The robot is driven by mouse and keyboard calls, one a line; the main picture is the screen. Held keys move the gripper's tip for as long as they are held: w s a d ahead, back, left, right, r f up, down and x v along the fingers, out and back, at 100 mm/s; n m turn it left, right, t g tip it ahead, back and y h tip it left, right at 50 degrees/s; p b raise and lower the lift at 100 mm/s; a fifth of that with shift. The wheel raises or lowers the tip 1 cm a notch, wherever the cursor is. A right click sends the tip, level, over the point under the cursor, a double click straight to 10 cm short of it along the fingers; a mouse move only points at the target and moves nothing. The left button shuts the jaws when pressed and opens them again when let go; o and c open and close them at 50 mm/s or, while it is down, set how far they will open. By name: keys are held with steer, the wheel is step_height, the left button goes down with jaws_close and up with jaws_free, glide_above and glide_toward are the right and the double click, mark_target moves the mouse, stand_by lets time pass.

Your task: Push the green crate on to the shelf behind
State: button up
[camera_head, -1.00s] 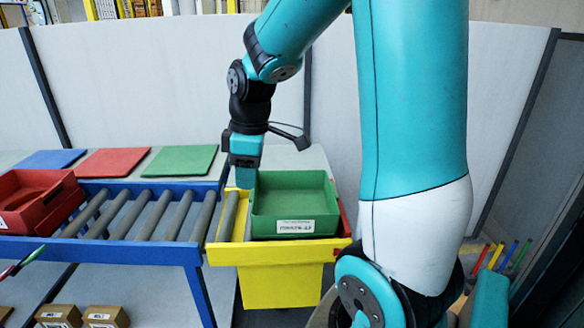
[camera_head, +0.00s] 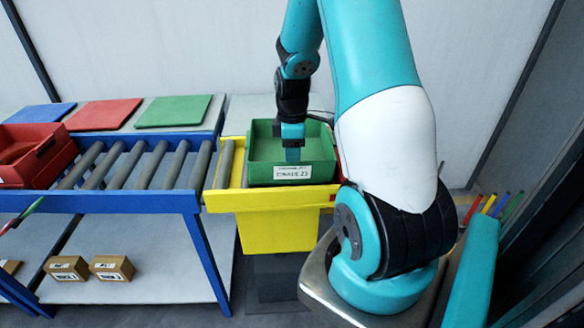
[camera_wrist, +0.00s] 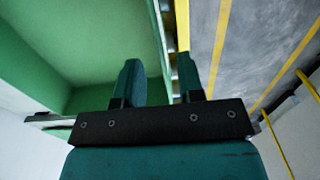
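The green crate (camera_head: 262,158) sits upright on a yellow stand (camera_head: 280,230) at the right end of the roller conveyor, its labelled wall facing me. My gripper (camera_head: 292,156) points down at this near wall in the head view. In the wrist view the two fingers (camera_wrist: 160,82) are apart, one over the crate's inside (camera_wrist: 75,35) and the other toward its outside. The crate wall runs between their lines; I cannot tell whether they touch it. The grey shelf (camera_head: 255,104) lies behind the crate, with a green mat (camera_head: 173,111) on it to the left.
A red crate (camera_head: 35,160) sits on the conveyor (camera_head: 185,165) at the left. A red mat (camera_head: 106,112) and a blue mat (camera_head: 38,113) lie on the shelf. Small cardboard boxes (camera_head: 112,268) stand on the lower level. A pale wall (camera_head: 180,50) closes off the back.

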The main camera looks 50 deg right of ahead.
glide_above(292, 184)
step_height(292, 184, down, 6)
steer(key=shift+d+r, duration=0.1)
steer(key=shift+c, duration=0.4)
jaws_close()
steer(key=shift+w, duration=0.1)
